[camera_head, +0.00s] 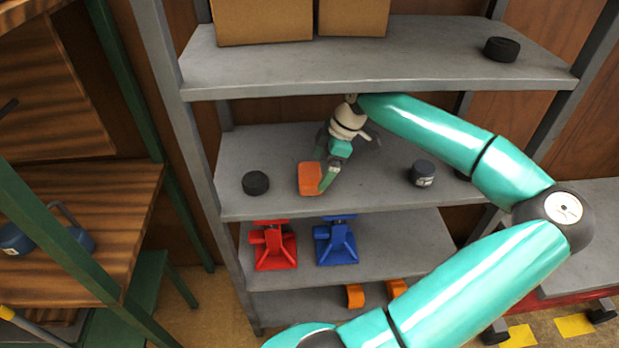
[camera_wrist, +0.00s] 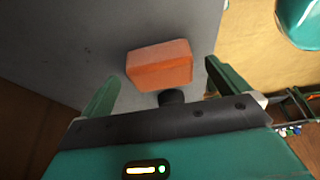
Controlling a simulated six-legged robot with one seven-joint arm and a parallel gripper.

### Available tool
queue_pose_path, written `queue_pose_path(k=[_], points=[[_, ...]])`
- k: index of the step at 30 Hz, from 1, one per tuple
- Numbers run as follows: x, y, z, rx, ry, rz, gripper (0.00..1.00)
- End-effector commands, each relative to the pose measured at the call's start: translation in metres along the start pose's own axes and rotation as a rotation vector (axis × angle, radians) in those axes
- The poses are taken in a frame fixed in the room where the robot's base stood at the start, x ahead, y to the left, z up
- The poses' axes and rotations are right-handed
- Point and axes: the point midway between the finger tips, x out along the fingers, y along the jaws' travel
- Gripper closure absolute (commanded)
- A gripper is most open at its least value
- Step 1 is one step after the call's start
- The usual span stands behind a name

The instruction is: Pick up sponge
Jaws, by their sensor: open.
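The sponge (camera_head: 310,179) is an orange block lying on the grey middle shelf, near its front edge. It also shows in the wrist view (camera_wrist: 160,66), ahead of the palm and between the lines of the two fingers. My gripper (camera_head: 323,176) reaches down to the sponge from behind and above. In the wrist view my gripper (camera_wrist: 158,82) has its two green fingers spread apart, one on each side of the sponge, with visible gaps. Whether a finger touches the sponge is hard to tell in the head view.
A black puck (camera_head: 255,183) lies left of the sponge, and a dark canister (camera_head: 421,173) stands to the right. The upper shelf (camera_head: 300,78) with cardboard boxes (camera_head: 262,20) hangs above my gripper. Red (camera_head: 273,246) and blue (camera_head: 336,242) jack stands sit on the shelf below.

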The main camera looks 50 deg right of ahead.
Motion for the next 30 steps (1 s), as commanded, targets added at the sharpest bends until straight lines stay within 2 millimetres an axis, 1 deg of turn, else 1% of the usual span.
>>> queue_pose_path(k=[1,3,7,14,18,20,21,30], points=[[0.004,0.0,-0.01,-0.006,0.0,-0.002,0.0],[0.009,0.001,-0.02,-0.005,0.0,-0.002,0.0],[0.019,0.001,-0.019,0.001,0.001,0.0,0.0],[0.02,0.002,-0.019,0.001,0.0,0.001,0.0],[0.02,0.002,-0.019,0.001,0.0,0.001,0.28],[0.02,0.002,-0.019,0.001,-0.001,0.001,0.39],[0.02,0.002,-0.019,0.001,-0.001,0.001,0.41],[0.018,0.002,-0.019,0.001,-0.001,0.002,0.41]])
